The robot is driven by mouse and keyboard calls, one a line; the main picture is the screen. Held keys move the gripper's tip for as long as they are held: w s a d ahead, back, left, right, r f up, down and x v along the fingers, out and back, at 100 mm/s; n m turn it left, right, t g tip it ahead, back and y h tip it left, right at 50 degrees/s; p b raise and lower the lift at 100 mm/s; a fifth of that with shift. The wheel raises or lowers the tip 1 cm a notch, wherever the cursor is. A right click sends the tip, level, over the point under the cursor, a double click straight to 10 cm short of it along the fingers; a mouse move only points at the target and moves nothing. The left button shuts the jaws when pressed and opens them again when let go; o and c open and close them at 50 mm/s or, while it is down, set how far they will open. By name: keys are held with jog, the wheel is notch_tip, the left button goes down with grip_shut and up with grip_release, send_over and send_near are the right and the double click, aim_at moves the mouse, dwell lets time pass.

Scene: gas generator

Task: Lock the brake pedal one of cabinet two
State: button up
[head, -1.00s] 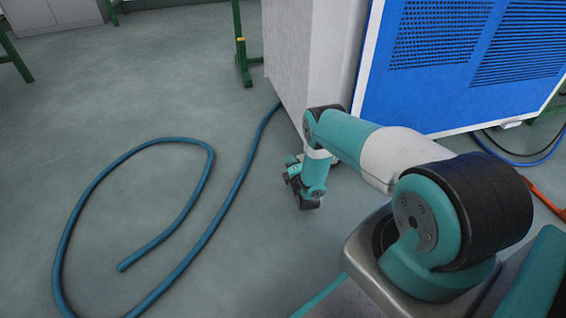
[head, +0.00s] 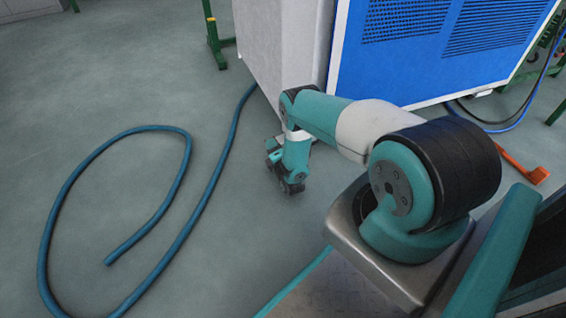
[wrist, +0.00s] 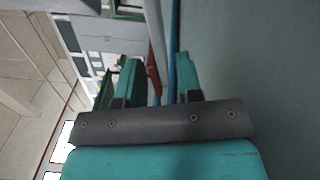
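A cabinet with a blue vented front (head: 440,45) and a pale grey side (head: 275,50) stands at the top of the head view. I cannot tell whether it is cabinet two. An orange-red bar with a bent end (head: 525,168) lies low at its right; I cannot tell if it is a brake pedal. My gripper (head: 290,188) hangs low in front of the cabinet's left corner, apart from the bar. In the wrist view my gripper's (wrist: 158,62) two teal fingers are apart with nothing held. A red piece (wrist: 154,84) shows beyond them, unclear what it is.
A blue hose (head: 165,215) loops over the floor at left and runs to the cabinet. A green stand leg (head: 214,40) is at the cabinet's upper left. Dark and blue cables (head: 510,118) lie at right. Floor between hose and cabinet is clear.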

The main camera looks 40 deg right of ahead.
jog(key=p+v, duration=0.6)
jog(key=v, duration=0.9)
jog(key=shift+s+r+p, duration=0.1)
jog(key=shift+s+p, duration=0.05)
jog(key=shift+p, duration=0.15)
